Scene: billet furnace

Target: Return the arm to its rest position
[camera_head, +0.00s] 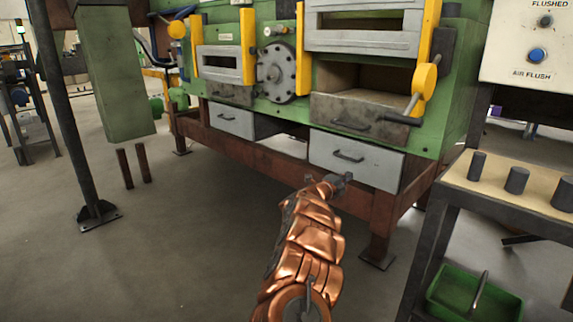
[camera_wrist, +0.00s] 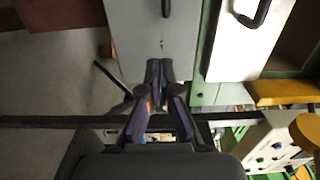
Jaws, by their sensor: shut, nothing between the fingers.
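My arm, in copper-coloured covers, reaches up from the bottom middle of the head view. It ends in my small dark gripper (camera_head: 342,181), which shows in front of the furnace's lower right grey drawer (camera_head: 356,160). In the wrist view my gripper (camera_wrist: 161,66) has its fingers together at the tips, with nothing held between them. A pale grey drawer front (camera_wrist: 130,37) with a dark handle lies beyond the fingertips; I cannot tell the exact gap. The gripper's finger details are too small to make out in the head view.
The green furnace (camera_head: 456,100) stands ahead on brown legs, its upper right compartment open above a stained drawer (camera_head: 365,117). A bench (camera_head: 520,198) with dark cylinders stands at right, a green tray (camera_head: 470,292) below it.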

